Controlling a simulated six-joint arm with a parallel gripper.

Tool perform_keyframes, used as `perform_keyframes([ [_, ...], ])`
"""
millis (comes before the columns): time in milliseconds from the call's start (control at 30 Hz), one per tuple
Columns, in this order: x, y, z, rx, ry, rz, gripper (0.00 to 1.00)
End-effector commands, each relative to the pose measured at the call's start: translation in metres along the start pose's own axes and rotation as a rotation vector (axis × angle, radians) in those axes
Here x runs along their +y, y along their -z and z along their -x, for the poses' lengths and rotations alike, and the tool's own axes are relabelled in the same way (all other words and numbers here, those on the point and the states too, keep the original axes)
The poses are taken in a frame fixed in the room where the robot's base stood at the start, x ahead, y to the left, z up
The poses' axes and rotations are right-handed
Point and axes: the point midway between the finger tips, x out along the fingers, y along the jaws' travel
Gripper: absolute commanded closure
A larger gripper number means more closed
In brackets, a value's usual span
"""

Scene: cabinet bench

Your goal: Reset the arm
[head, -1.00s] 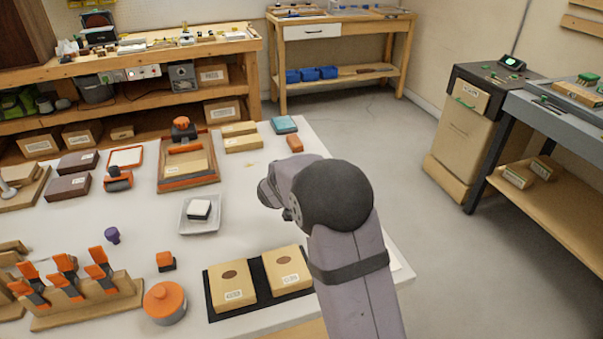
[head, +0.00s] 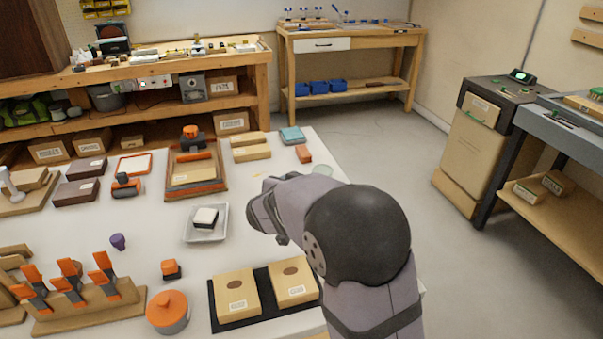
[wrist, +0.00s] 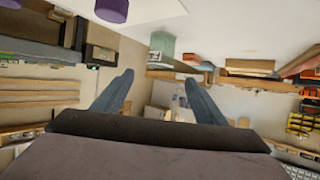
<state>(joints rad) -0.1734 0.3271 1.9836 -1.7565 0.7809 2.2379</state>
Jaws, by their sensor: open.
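My gripper (wrist: 160,95) shows in the wrist view with its two grey fingers spread wide apart and nothing between them. In the head view my arm reaches over the right side of the white table (head: 150,240), and its wrist hides the fingers. The wrist view is tilted, with the white table top along its upper edge and the room beyond. A purple knob-like piece (wrist: 111,10) and a pale green piece (wrist: 162,44) show near the table there.
Two tan boxes on a black mat (head: 263,323) lie just left of my arm. A white tray (head: 206,238) holds a small black-and-white block. Orange-handled clamps (head: 68,285) and an orange-lidded pot (head: 168,311) stand at front left. The floor (head: 375,150) beyond the table is clear.

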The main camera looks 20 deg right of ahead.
Motion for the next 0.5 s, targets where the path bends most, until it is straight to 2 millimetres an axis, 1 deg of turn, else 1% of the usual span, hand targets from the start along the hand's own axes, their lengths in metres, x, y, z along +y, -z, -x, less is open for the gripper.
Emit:
perform_keyframes([
  [167,0.002,0.001,0.001,-0.006,-0.006,0.005,0.34],
  [267,0.012,0.001,0.006,-0.035,-0.028,0.029,0.34],
  [367,0.03,0.0,0.015,-0.091,-0.066,0.076,0.34],
  [467,0.056,-0.005,0.03,-0.184,-0.112,0.145,0.34],
  [500,0.067,-0.008,0.039,-0.23,-0.129,0.176,0.34],
])
